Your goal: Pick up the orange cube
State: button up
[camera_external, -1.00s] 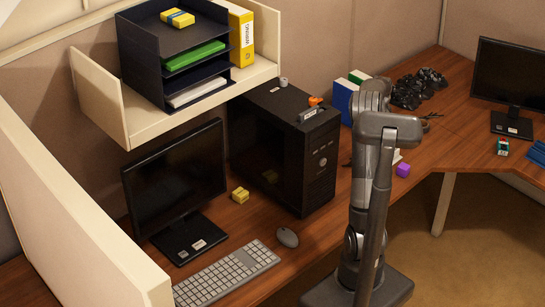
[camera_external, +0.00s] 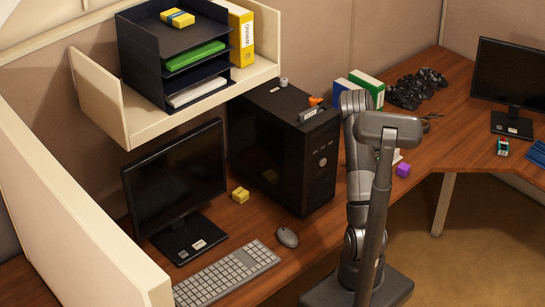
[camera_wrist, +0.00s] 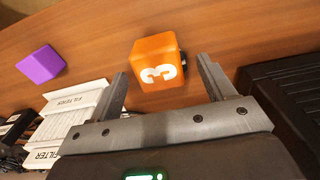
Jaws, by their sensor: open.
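The orange cube (camera_wrist: 157,58), marked with a white 3, sits on the wooden desk in the wrist view. My gripper (camera_wrist: 162,68) is open, with one finger on each side of the cube's near part in the picture. No grip on the cube shows, and whether a finger touches it I cannot tell. In the external view my arm hides the gripper and the cube.
A purple cube (camera_wrist: 40,65) lies left of the orange cube. White boxes marked FILTER (camera_wrist: 75,115) lie at the lower left, near my left finger. A black object (camera_wrist: 285,85) stands close to my right finger. Bare desk lies beyond the cube.

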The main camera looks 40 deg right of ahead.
jog(key=shift+d+f, duration=0.1)
jog(key=shift+f, duration=1.9)
jog(key=shift+c, duration=0.2)
jog(key=c, duration=1.1)
jog(key=shift+r, duration=0.1)
